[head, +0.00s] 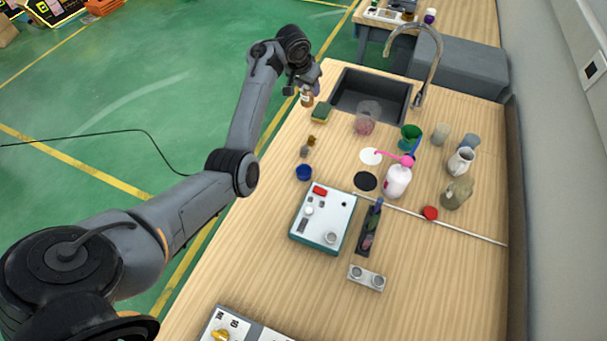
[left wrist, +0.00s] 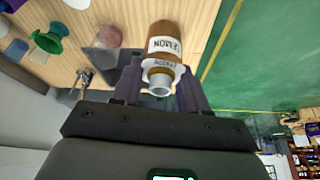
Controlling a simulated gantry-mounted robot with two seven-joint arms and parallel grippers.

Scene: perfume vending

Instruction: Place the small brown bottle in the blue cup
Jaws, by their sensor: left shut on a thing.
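My left gripper (head: 304,86) is shut on a small brown bottle (head: 307,98), held up near the table's left edge, beside the sink. My right gripper is not in view.
A green-and-yellow sponge (head: 322,113), two small items (head: 309,146) and a pinkish clear cup (head: 367,118) stand between the sink (head: 345,90) and blue cup. A device box (head: 323,217) is just nearer the viewer. A green cup (head: 410,137) and white bottle (head: 397,182) stand right.

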